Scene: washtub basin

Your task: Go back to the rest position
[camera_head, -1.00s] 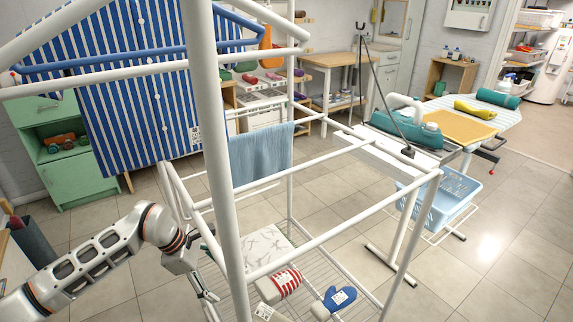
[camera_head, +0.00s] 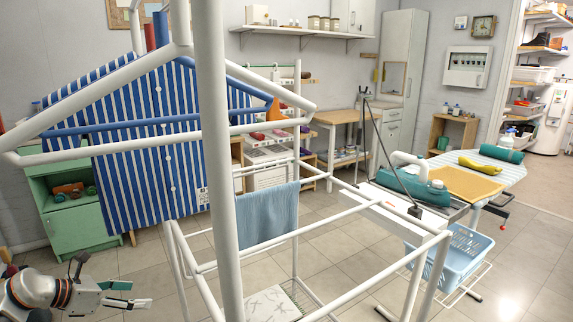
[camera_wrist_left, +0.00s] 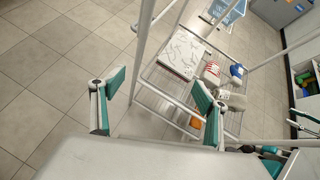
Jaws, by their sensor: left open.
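My left gripper (camera_head: 136,294) is at the lower left of the head view, left of the white drying rack's frame (camera_head: 340,297). Its fingers are apart with nothing between them. In the left wrist view the same gripper (camera_wrist_left: 159,90) shows two teal-padded fingers spread wide, with bare floor and rack rails beyond. Dark and teal jointed parts at the right edge of that view look like my right gripper (camera_wrist_left: 287,138). They are cut off, so its state is unclear. The head view does not show my right gripper.
The rack's lower shelf holds a patterned white cloth (camera_wrist_left: 182,53), a red striped piece (camera_wrist_left: 211,72) and a blue mitt (camera_wrist_left: 237,71). A blue towel (camera_head: 268,215) hangs on a rail. The blue basket (camera_head: 455,255) stands right. Tiled floor is open on the left in the wrist view.

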